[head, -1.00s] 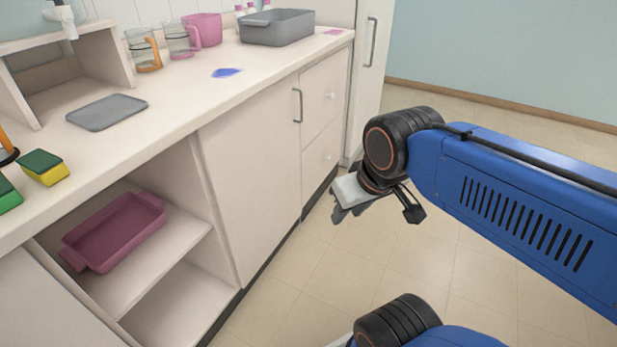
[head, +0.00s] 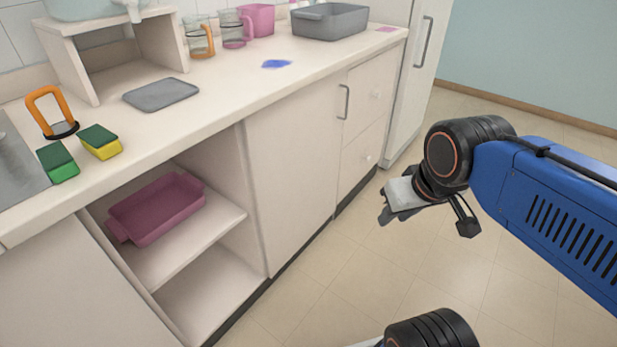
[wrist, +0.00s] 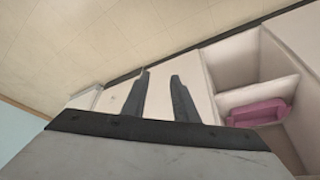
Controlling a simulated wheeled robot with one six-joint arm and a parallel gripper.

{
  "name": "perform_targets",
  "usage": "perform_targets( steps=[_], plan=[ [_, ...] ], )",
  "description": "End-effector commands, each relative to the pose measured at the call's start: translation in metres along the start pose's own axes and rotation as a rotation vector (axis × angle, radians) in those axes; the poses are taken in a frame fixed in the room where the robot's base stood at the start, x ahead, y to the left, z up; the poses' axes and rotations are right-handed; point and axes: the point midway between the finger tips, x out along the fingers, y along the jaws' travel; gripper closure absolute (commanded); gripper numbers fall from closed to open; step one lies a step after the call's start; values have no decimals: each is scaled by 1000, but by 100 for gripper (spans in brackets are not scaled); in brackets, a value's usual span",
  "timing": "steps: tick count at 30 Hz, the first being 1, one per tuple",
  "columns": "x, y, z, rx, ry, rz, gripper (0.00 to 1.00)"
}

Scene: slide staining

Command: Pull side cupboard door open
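A white cupboard door (head: 290,175) is shut under the counter, between the open shelf and the drawers. Its grey upright bar handle (head: 343,102) is near its upper right edge. A tall white cupboard (head: 408,95) stands at the far end of the counter, its door also shut, with a long grey handle (head: 423,42). My gripper (head: 386,214) hangs over the floor in front of the drawers, apart from both handles. In the wrist view its two dark fingers (wrist: 159,76) are spread, with nothing between them.
The open shelf (head: 195,245) holds a pink tray (head: 158,208). The counter (head: 225,105) carries sponges (head: 100,141), a grey mat (head: 160,93), jugs and a grey basin (head: 330,22). White drawers (head: 368,120) with knobs lie right of the door. The tiled floor (head: 330,285) is clear.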

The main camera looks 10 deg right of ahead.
Motion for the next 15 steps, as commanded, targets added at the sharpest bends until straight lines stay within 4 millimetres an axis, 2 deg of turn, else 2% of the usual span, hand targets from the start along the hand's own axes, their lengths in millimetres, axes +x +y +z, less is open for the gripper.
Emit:
perform_targets(
  steps=[2, 5, 8, 15],
  plan=[
    [2, 1, -4, 3, 6, 4, 74],
    [10, 7, -20, 12, 39, 20, 74],
    [23, 19, -51, 22, 102, 50, 74],
    [60, 53, -138, 33, 308, 122, 74]
  ],
)
